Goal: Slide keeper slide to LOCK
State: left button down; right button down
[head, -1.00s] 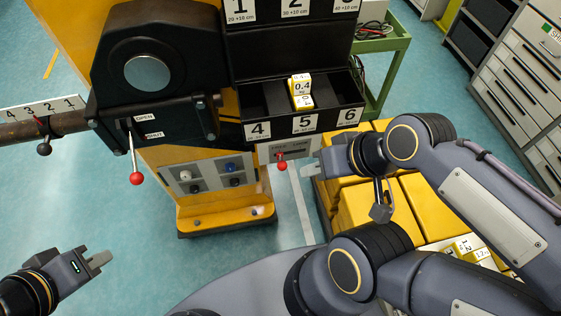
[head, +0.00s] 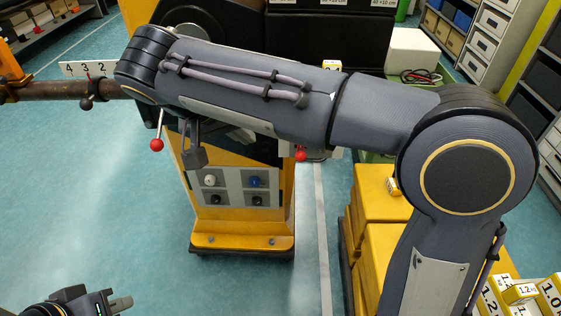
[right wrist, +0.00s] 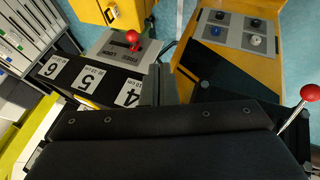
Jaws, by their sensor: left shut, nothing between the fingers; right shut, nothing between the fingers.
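The keeper slide's red knob (right wrist: 135,36) stands at the right end of a dark slot in a grey plate (right wrist: 105,45) in the right wrist view. In the head view the knob (head: 300,155) shows just below my right arm, which covers most of the plate. My right gripper (right wrist: 160,75) shows in the right wrist view as grey fingers, shut and empty, below and right of the knob, seemingly apart from it. My left gripper (head: 122,303) is shut and empty, low at the left.
A red-tipped lever (head: 157,145) stands left of the yellow pedestal (head: 240,225); its red ball (right wrist: 310,92) also shows in the right wrist view. Yellow boxes (head: 380,200) stand at the right. The floor at front left is clear.

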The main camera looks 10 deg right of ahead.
aim_at(301, 153)
jog(key=w+d+f, duration=0.1)
jog(key=d+f, duration=0.1)
jog(key=f, duration=0.1)
jog(key=w+d+f, duration=0.1)
jog(key=d+f, duration=0.5)
jog(key=shift+w+d+b, duration=0.25)
jog(key=shift+w+b, duration=0.15)
jog(key=d, duration=0.1)
jog(key=s+d+b, duration=0.1)
jog(key=d, duration=0.3)
jog(key=shift+s+d, duration=0.25)
jog(key=shift+s, duration=0.05)
